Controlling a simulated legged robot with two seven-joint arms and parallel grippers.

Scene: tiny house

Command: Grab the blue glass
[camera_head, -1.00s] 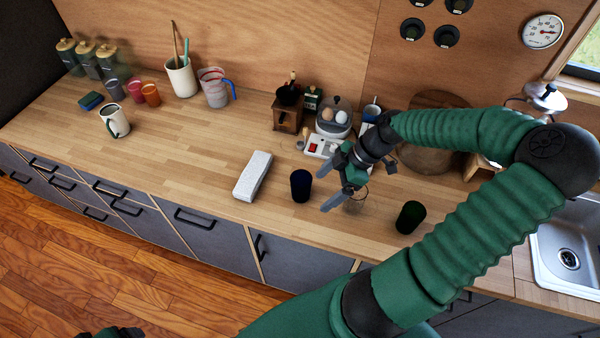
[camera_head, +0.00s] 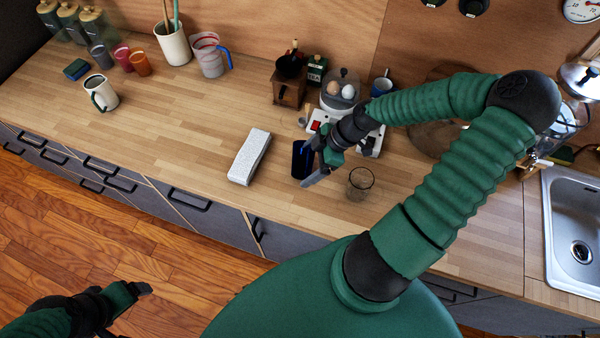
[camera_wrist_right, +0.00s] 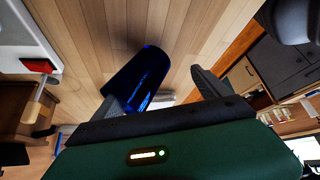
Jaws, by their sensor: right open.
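The dark blue glass (camera_head: 299,157) stands upright on the wooden counter, right of a white-grey block. My right gripper (camera_head: 311,172) is open at the glass's right side and partly covers it in the head view. In the right wrist view the shiny blue glass (camera_wrist_right: 146,72) lies ahead of the open fingers, close to the left finger and overlapping it; the right finger is well apart from it. I cannot tell if the left finger touches it. My left gripper (camera_head: 138,289) is low at the left, over the floor, away from the counter; its jaw opening is unclear.
A clear glass (camera_head: 360,182) stands just right of my right gripper. The pale block (camera_head: 249,157) lies left of the blue glass. An egg cooker (camera_head: 337,98) and a wooden grinder (camera_head: 289,88) stand behind. The sink (camera_head: 575,230) is at right. The counter's left middle is clear.

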